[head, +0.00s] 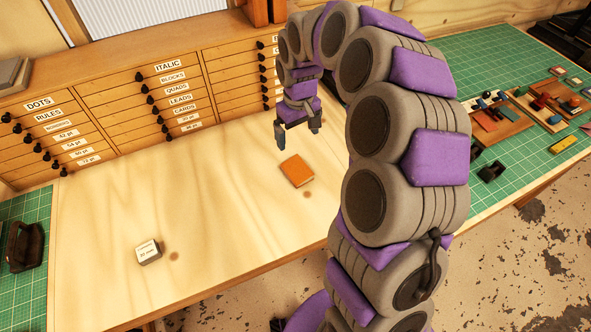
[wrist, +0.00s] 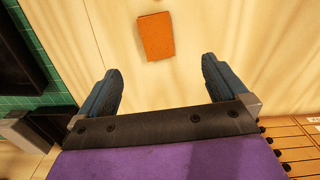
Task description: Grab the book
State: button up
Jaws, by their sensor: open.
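The book (head: 297,171) is small and orange-brown and lies flat on the pale wooden bench top (head: 215,215), right of its middle. My gripper (head: 297,140) hangs above the bench, just behind the book in the head view, with its jaws apart and empty. In the wrist view the book (wrist: 156,36) shows whole, near the top centre, beyond the fingertips. The two dark blue fingers of my gripper (wrist: 162,82) stand wide apart there, and the book's position falls between their lines. The fingers do not touch the book.
A cabinet of labelled drawers (head: 130,100) runs along the back. A small white labelled block (head: 148,252) stands at the front left. A green mat (head: 500,80) with trays and small coloured pieces lies at the right. The bench around the book is clear.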

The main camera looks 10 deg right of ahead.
jog(key=b, duration=0.2)
send_over(297, 170)
jog(key=s, duration=0.1)
notch_tip(297, 170, down, 12)
jog(key=shift+s+r, duration=0.1)
jog(key=shift+d+f, duration=0.1)
jog(key=shift+f, duration=0.65)
jog(key=f, duration=0.2)
jog(key=w+f+b, duration=0.1)
jog(key=f, duration=0.1)
jog(key=shift+a+f, duration=0.2)
jog(key=shift+f, duration=0.05)
jog(key=shift+r, duration=0.1)
jog(key=c, duration=1.1)
